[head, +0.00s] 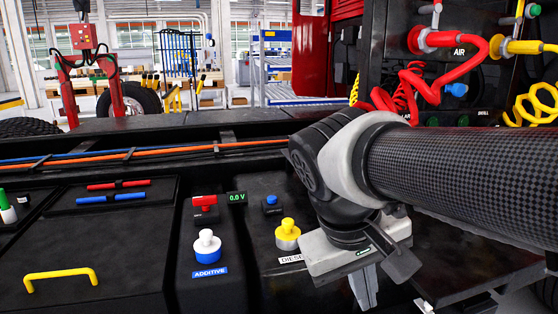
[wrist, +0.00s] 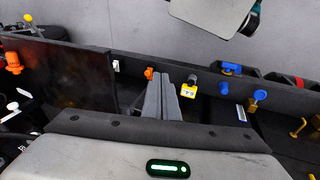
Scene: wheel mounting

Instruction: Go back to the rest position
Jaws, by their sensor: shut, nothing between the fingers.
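My gripper (head: 366,292) is at the lower right of the head view, below the grey and black wrist of my arm, which reaches in from the right. Its fingers point down and the lower edge of the picture cuts close to them. In the wrist view my gripper (wrist: 165,82) shows as two grey fingers side by side, shut and holding nothing. The fingers are over the dark chassis, beside a yellow-labelled connector (wrist: 189,90).
A yellow diesel cap (head: 288,235) and a blue-white additive cap (head: 207,246) stand left of my gripper. A yellow handle (head: 61,277) is further left. Coiled red hose (head: 405,90) and yellow hose (head: 540,105) hang behind my arm. A wheel (head: 130,102) stands at the back left.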

